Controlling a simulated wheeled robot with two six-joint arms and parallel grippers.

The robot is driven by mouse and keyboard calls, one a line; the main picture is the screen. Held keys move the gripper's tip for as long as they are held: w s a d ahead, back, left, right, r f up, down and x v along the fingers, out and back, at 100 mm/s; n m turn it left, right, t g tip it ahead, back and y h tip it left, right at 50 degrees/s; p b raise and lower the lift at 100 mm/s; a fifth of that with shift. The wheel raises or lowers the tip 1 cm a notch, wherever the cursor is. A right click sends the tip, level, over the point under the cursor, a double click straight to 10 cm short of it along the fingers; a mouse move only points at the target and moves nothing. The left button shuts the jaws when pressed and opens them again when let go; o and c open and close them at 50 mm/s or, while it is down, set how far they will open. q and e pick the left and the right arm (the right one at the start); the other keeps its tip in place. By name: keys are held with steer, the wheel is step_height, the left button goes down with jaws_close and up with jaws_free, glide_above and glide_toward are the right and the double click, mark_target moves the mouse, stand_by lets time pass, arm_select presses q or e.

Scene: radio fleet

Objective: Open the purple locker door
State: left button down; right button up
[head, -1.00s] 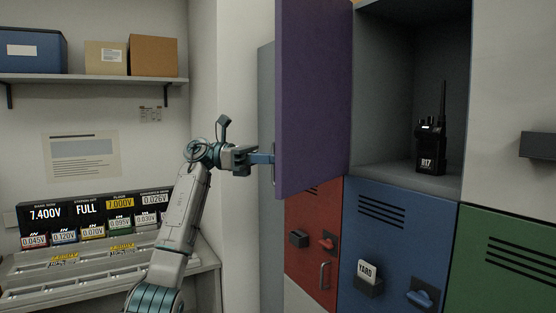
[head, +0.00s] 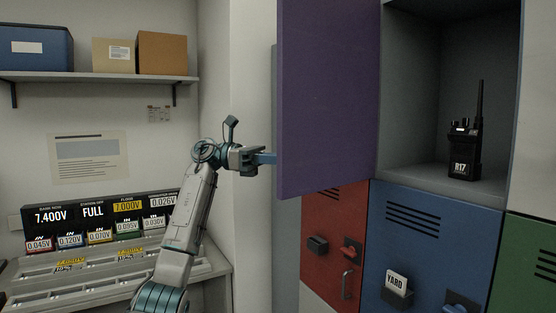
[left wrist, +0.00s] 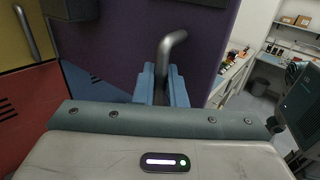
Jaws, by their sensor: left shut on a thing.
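The purple locker door (head: 328,100) stands swung open at the upper middle of the head view, beside an open grey compartment (head: 412,90). It also shows in the left wrist view (left wrist: 125,40). My left gripper (head: 265,158) is at the door's left edge. In the left wrist view its blue fingers (left wrist: 161,88) are shut on the door's grey bent handle (left wrist: 170,52). A black radio marked R17 (head: 464,150) stands upright inside the compartment. My right gripper is not in view.
Below are a red locker (head: 325,215) and a blue locker (head: 425,240) with a YARD tag (head: 397,283). A green locker (head: 520,265) is at the lower right. A charger bench (head: 120,270) and a shelf with boxes (head: 100,76) are at left.

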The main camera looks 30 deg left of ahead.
arm_select(q)
steer(key=c, duration=1.7)
jaws_free()
steer(key=shift+w+d, duration=0.15)
steer(key=shift+d, duration=0.05)
steer(key=b+v, duration=0.3)
steer(key=v, duration=0.7)
steer(key=shift+a, duration=0.4)
